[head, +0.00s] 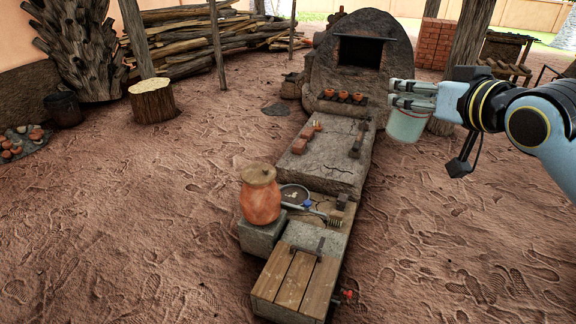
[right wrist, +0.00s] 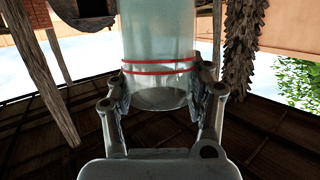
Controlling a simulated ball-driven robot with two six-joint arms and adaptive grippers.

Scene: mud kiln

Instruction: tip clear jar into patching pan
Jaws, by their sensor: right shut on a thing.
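The clear jar (head: 405,126) is a pale, see-through cylinder held in the air at the right of the head view. My right gripper (head: 412,96) is shut on it. In the right wrist view the jar (right wrist: 158,45) has two red bands, and the fingers of my right gripper (right wrist: 160,88) press on both its sides. I cannot tell what is inside it. A dark round shallow pan (head: 281,199), which looks like the patching pan, sits on the low bench beside a clay pot, well left of and below the jar. Small pale bits show in it. My left gripper is out of view.
An orange lidded clay pot (head: 260,203) stands on a block left of the pan. A brush (head: 330,217) lies by the pan. The low bench (head: 325,160) runs back to a domed kiln (head: 347,85) with small red pots before it. Bare ground lies right of the bench.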

